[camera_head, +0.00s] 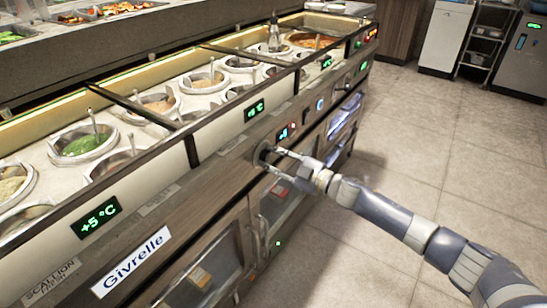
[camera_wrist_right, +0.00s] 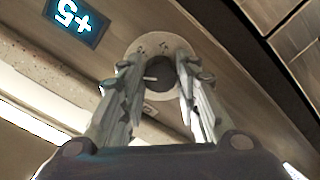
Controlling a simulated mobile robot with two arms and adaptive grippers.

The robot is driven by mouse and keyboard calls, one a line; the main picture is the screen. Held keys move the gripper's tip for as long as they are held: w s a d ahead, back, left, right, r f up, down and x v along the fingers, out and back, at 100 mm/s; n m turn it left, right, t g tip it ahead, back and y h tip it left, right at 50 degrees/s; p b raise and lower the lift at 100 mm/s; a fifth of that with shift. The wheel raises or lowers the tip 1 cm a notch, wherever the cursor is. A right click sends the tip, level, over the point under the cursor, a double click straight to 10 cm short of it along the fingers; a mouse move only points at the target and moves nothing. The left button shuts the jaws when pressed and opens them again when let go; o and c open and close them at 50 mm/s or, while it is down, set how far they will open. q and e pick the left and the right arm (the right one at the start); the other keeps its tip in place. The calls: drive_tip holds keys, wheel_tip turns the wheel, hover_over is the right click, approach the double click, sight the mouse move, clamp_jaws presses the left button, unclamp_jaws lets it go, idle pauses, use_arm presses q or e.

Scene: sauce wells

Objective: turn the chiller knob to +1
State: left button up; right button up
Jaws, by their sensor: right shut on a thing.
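The chiller knob is a dark round dial on a pale round plate with small marks, set in the wooden front panel. It shows in the wrist view (camera_wrist_right: 160,75) and, partly hidden by my fingers, in the head view (camera_head: 264,153). A short white line shows on its face. My right gripper (camera_head: 275,161) is shut on the knob, one finger on each side; it also shows in the wrist view (camera_wrist_right: 157,78). A cyan display beside the knob reads +5, upside down in the wrist view (camera_wrist_right: 68,18); it is small in the head view (camera_head: 283,133). My left gripper is not in view.
Sauce wells (camera_head: 84,144) fill the counter above the panel. Green temperature displays, one reading +5 °C (camera_head: 96,217), line the front. A "Givrelle" label (camera_head: 131,262) and glass-fronted doors (camera_head: 212,268) are lower down. The tiled floor (camera_head: 440,150) at right is clear around my right arm.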

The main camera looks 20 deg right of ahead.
drive_tip(key=n, duration=0.2)
drive_tip(key=shift+n, duration=0.4)
drive_tip(key=n, duration=0.2)
drive_tip(key=shift+n, duration=0.4)
drive_tip(key=n+b, duration=0.1)
drive_tip(key=n, duration=0.4)
drive_tip(key=shift+n, duration=0.3)
drive_tip(key=shift+r, duration=0.1)
drive_tip(key=o, duration=1.1)
drive_tip(key=shift+c, duration=0.2)
drive_tip(key=v, duration=1.2)
